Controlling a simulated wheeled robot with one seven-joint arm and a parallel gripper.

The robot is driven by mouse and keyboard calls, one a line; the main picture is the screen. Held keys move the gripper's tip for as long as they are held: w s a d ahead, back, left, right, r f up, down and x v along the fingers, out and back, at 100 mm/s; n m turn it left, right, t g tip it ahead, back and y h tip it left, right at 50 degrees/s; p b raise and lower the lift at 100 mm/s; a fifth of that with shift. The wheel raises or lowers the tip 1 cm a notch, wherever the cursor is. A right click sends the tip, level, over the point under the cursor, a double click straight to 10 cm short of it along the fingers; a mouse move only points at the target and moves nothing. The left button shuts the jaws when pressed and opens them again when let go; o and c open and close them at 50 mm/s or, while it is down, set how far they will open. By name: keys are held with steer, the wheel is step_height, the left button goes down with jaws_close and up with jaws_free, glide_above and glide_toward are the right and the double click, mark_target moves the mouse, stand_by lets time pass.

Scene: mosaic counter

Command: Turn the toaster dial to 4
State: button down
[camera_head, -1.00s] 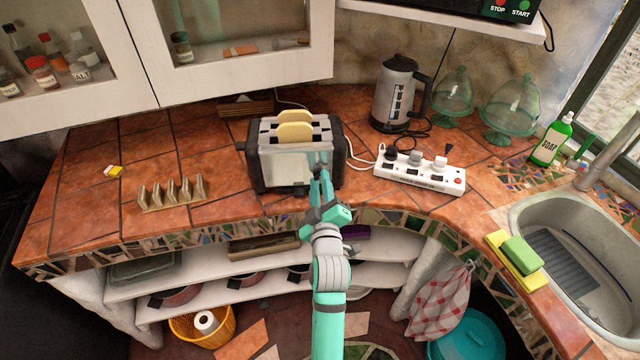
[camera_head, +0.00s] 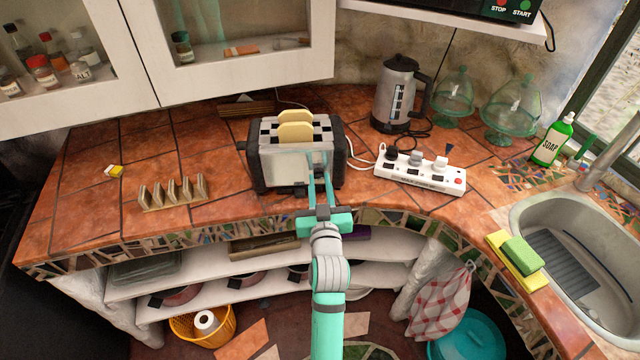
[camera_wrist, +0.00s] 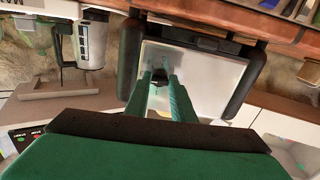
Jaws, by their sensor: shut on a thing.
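My gripper (camera_head: 319,158) reaches the right part of this front. In the wrist view, the two green fingers (camera_wrist: 160,80) are shut on a small dark dial (camera_wrist: 157,76) on the toaster's face. In the head view the fingers cover the dial. I cannot read its numbers or where it points.
A white power strip (camera_head: 420,175) and a kettle (camera_head: 398,95) stand right of the toaster. A toast rack (camera_head: 172,194) stands to its left on mostly clear tiles. The counter's front edge and open shelves lie below my arm.

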steer(key=m, duration=0.4)
steer(key=shift+a+f+m, duration=0.1)
steer(key=shift+a+m, duration=0.05)
steer(key=shift+m, duration=0.15)
steer(key=m, duration=0.4)
steer(key=shift+a+m, duration=0.1)
steer(key=shift+m, duration=0.3)
steer(key=c, duration=1.5)
jaws_free()
steer(key=shift+s, duration=0.1)
steer(key=s, duration=1)
steer(key=shift+s+d, duration=0.35)
steer(key=shift+d, duration=0.05)
